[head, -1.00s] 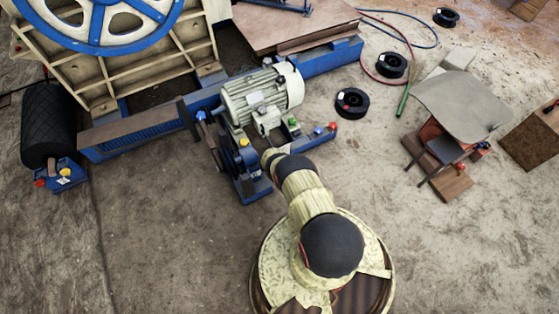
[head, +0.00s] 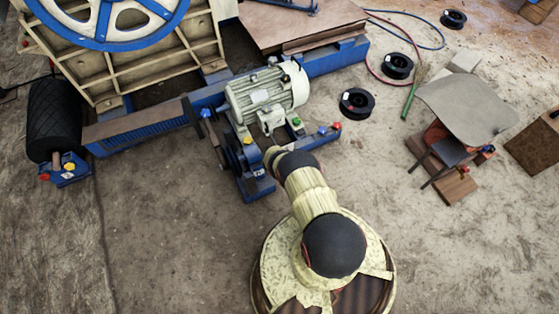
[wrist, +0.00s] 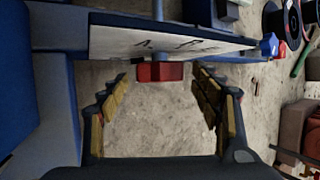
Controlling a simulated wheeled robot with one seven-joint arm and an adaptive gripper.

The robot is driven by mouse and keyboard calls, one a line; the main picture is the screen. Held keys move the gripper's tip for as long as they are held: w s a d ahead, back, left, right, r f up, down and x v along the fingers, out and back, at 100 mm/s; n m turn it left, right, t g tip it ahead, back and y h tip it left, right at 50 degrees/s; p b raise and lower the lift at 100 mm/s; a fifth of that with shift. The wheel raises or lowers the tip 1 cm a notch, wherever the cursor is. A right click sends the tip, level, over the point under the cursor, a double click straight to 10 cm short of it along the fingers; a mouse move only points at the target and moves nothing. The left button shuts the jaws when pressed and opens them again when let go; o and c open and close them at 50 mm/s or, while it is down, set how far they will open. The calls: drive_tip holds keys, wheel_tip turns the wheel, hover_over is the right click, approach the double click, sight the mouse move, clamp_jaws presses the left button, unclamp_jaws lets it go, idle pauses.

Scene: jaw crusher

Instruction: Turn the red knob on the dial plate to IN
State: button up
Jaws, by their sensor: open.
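In the wrist view the red knob (wrist: 160,72) is a small block at the upper middle, at the lower edge of the pale dial plate (wrist: 125,38). The plate has dark markings, seen at a steep slant and too small to read. My gripper (wrist: 159,84) is open. Its yellow-padded fingers show left and right of the knob in the picture, with gaps on both sides and nothing held. In the head view my arm reaches toward the blue motor stand (head: 256,185), and my gripper and the red knob cannot be made out there.
A grey-green motor (head: 265,95) stands beside the stand, in front of the crusher with its blue wheel (head: 104,25). Black spools (head: 356,103) and a sheet-topped stool (head: 465,105) are at the right. The floor at lower left is clear.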

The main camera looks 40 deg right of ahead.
drive_tip(key=v, duration=1.1)
idle(0.3)
drive_tip(key=shift+s, duration=0.1)
